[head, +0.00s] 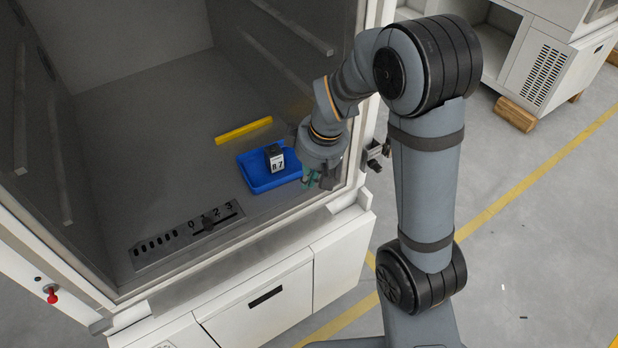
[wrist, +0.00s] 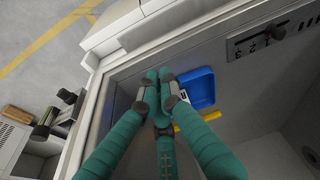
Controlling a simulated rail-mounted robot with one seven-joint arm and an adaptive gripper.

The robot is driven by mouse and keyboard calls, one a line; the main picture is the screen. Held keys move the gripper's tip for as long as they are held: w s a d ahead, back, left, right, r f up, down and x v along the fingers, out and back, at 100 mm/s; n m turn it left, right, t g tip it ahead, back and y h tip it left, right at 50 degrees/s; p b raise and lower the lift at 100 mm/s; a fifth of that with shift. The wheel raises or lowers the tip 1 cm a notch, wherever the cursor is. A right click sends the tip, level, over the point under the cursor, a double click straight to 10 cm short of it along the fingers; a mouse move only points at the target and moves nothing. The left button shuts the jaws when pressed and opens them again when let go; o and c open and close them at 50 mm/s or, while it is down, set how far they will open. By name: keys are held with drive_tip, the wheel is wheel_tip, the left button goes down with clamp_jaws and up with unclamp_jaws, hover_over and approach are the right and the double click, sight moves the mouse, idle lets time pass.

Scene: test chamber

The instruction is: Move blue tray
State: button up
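The blue tray (head: 257,181) lies flat on the grey floor of the open chamber, near its front right. A dark block with a white label reading B7 (head: 275,157) stands in it. In the wrist view, the blue tray (wrist: 203,78) is just right of the teal fingers, which partly cover it. My gripper (head: 318,180) is right of the tray's right edge, inside the front of the chamber, pointing down. In the wrist view, the gripper's fingertips (wrist: 162,76) appear close together. I cannot tell whether they touch the tray, and nothing shows held between them.
A yellow bar (head: 244,130) lies behind the tray. A slotted panel numbered 0 to 3 (head: 187,235) is at the chamber's front left. The chamber's right frame and a latch (head: 375,155) are close to my arm. The rear chamber floor is clear.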

sight(290, 187)
drive_tip(key=shift+w+a+m, duration=0.2)
drive_tip(key=shift+w+m, duration=0.4)
clamp_jaws()
drive_tip(key=shift+m, duration=0.7)
drive_tip(key=x, duration=0.9)
drive_tip(key=shift+w+f+b, duration=0.1)
drive_tip(key=shift+b, duration=0.2)
drive_tip(key=w+a+p, duration=0.2)
drive_tip(key=w+p, duration=0.1)
drive_tip(key=shift+w+f, duration=0.1)
drive_tip(key=shift+w+a+f, duration=0.15)
drive_tip(key=shift+w, duration=0.1)
drive_tip(key=shift+w, duration=0.1)
